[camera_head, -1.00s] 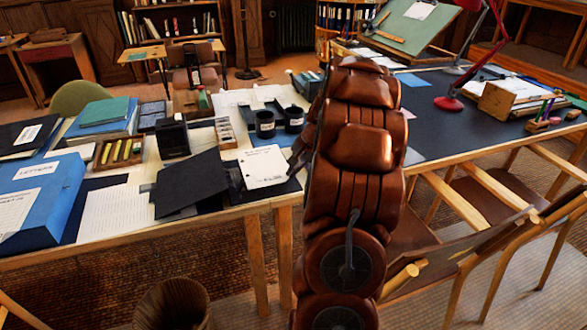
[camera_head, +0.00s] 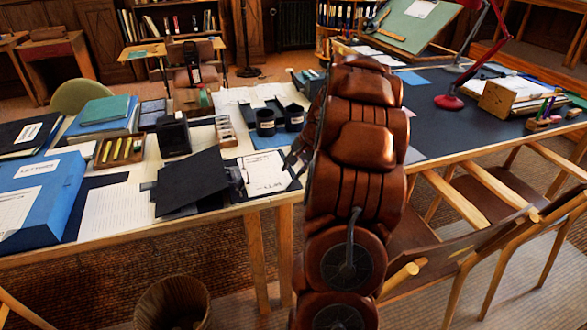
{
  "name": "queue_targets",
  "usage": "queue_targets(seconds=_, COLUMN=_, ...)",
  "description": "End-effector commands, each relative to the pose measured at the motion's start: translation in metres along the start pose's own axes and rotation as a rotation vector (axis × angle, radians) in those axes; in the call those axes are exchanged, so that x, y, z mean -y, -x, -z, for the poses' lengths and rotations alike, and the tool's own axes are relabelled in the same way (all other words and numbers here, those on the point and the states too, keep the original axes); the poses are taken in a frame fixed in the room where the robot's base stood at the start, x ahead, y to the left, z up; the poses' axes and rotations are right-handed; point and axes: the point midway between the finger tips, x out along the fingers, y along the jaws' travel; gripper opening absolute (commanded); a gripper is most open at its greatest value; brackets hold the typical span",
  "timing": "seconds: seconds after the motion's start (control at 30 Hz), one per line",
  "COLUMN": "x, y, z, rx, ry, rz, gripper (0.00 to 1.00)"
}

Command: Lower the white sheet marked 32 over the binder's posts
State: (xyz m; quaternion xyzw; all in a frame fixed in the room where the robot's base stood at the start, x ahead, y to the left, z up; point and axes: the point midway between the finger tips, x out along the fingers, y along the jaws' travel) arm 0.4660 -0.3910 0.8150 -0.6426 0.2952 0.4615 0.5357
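The white sheet (camera_head: 265,174) lies low over the right half of the open black binder, near the table's front edge. Its print is too small to read for certain. The binder's black cover (camera_head: 190,180) is folded out to the left. Small metal parts that look like the binder's posts (camera_head: 244,176) show at the sheet's left edge; I cannot tell whether they pass through its holes. My gripper (camera_head: 292,160) is at the sheet's right edge and appears shut on it, the fingertips small and partly hidden by my arm.
A black block (camera_head: 173,136), a wooden tray (camera_head: 119,151) and a blue box (camera_head: 40,197) are to the left. A wooden chair (camera_head: 480,235) stands at the right front.

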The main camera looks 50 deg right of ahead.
Motion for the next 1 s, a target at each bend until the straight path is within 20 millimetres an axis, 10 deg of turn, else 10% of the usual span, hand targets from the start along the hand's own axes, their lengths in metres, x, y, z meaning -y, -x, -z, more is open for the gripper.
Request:
queue_targets(seconds=0.37, x=0.0, y=0.008, z=0.001, rx=-0.001, ry=0.0, rz=0.001, gripper=0.35)
queue_targets(seconds=1.0, x=0.001, y=0.111, z=0.002, rx=-0.005, ry=0.001, rz=0.002, gripper=0.35)
